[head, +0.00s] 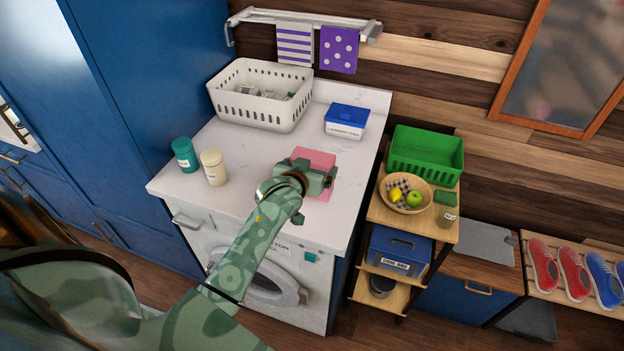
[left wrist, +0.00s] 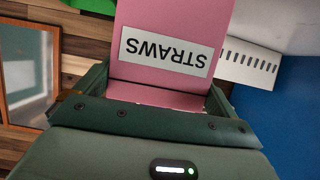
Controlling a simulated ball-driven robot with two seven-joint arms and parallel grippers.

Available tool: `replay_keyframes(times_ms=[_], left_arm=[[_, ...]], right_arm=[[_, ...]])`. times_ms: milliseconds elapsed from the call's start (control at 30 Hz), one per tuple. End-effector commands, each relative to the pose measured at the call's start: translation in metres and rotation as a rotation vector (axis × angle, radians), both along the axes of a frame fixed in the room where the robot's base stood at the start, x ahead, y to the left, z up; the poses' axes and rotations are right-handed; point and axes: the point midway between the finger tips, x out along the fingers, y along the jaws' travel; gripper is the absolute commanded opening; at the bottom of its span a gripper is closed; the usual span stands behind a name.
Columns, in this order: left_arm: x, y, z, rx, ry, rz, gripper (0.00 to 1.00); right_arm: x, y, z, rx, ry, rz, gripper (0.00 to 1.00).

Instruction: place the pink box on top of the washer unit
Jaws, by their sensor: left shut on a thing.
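The pink box (head: 314,158) is over the white top of the washer unit (head: 250,184), toward its right side. My left gripper (head: 305,176) is shut on the pink box, and the arm and gripper hide part of it. I cannot tell whether the box touches the top. In the left wrist view the pink box (left wrist: 165,45) fills the space between the fingers of my left gripper (left wrist: 158,98), with a white label reading STRAWS upside down. The washer's round door shows below the top, partly behind my arm. My right gripper is not in view.
On the washer top stand a white basket (head: 262,110), a blue-lidded box (head: 346,121), a teal jar (head: 185,155) and a cream jar (head: 214,168). A shelf to the right holds a green basket (head: 425,152) and a fruit bowl (head: 405,194). The top's front middle is clear.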

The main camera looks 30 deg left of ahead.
Motion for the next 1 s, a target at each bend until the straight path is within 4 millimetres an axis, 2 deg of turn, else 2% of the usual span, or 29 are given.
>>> replay_keyframes(times_ms=[200,300,400,767,800,1000], left_arm=[[0.016,0.002,-0.019,0.000,-0.001,-0.001,0.69],[0.014,0.001,-0.037,0.001,0.002,-0.002,0.69],[0.014,0.001,-0.046,0.001,0.000,-0.002,0.69],[0.014,0.001,-0.049,0.001,-0.001,-0.001,0.69],[0.014,0.001,-0.049,0.001,0.000,-0.001,1.00],[0.014,0.001,-0.048,0.001,0.000,-0.001,1.00]], right_arm=[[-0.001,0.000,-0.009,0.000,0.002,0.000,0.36],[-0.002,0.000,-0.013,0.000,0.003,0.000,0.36],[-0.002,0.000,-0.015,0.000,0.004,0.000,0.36],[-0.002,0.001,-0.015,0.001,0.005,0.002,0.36],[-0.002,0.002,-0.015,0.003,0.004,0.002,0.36],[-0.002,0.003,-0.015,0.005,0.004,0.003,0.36]])
